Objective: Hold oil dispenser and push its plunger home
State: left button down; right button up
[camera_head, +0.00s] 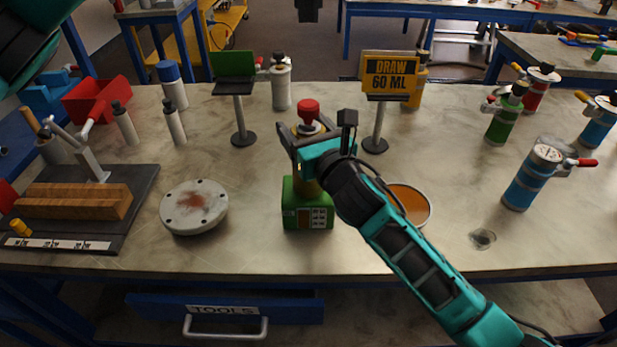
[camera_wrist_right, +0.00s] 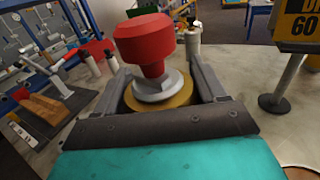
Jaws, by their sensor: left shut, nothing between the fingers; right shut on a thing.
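The oil dispenser stands upright on the bench, with a green base (camera_head: 307,216), a brass-coloured body and a red plunger knob (camera_head: 308,108) on top. In the right wrist view the red knob (camera_wrist_right: 146,42) stands raised above a grey collar (camera_wrist_right: 158,85) and brass rim. My right gripper (camera_head: 306,140) is shut around the dispenser's upper body, one finger on each side; its wrist hides part of the body. My left gripper (camera_head: 308,10) shows only as dark, closed tips at the top edge, in line above the knob and apart from it.
A "DRAW 60 ML" sign (camera_head: 389,75) and a green stand (camera_head: 234,68) are behind the dispenser. A round flange (camera_head: 194,207) lies to its left, an amber-filled dish (camera_head: 411,204) to its right. Several bottles stand around. The bench front is mostly clear.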

jog(key=shift+f, duration=0.1)
jog(key=o, duration=1.4)
